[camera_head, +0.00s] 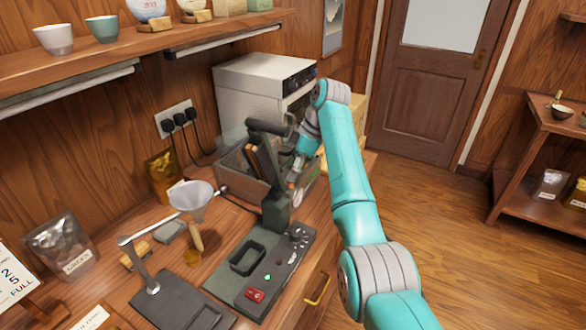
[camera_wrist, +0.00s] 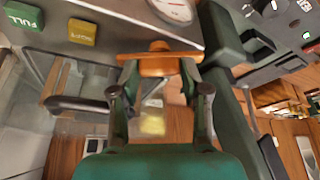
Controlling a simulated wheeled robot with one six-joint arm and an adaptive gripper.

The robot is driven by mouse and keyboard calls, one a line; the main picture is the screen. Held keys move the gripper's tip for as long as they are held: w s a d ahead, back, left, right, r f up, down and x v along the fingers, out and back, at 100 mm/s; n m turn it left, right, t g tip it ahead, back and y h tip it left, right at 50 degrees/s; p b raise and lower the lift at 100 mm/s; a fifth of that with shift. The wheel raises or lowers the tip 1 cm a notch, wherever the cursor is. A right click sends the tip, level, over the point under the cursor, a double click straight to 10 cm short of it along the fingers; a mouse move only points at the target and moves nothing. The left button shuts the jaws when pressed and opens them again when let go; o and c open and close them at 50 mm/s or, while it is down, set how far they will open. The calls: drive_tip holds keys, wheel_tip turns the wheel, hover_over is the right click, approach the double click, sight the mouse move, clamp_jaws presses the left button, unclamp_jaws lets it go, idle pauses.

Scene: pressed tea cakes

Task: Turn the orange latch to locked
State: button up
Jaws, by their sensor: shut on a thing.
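The orange latch (camera_wrist: 158,66) shows in the wrist view as a short bar with a round boss, set at the edge of a grey metal panel (camera_wrist: 120,12). The bar lies roughly level across the picture. My gripper (camera_wrist: 158,78) has its two green fingers on either side of the bar and is shut on it. In the head view my gripper (camera_head: 296,178) reaches down beside the grey steamer-like box, behind the dark green press (camera_head: 274,205). The latch is too small and covered there to make out its angle.
A round dial (camera_wrist: 175,8) and green and yellow tags (camera_wrist: 82,32) sit on the panel. A clear-sided chamber with a dark handle (camera_wrist: 75,104) is at left. The press column stands close on the right. A funnel (camera_head: 192,198) and scale stand on the counter.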

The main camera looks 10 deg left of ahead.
drive_tip(key=shift+f+n+g+h, duration=0.15)
drive_tip(key=shift+n+g, duration=0.15)
drive_tip(key=shift+n, duration=0.5)
drive_tip(key=shift+n+g+h, duration=0.15)
drive_tip(key=shift+n+g, duration=0.15)
drive_tip(key=shift+n, duration=0.5)
drive_tip(key=shift+f, duration=0.1)
drive_tip(key=o, duration=1.1)
drive_tip(key=shift+o, duration=0.2)
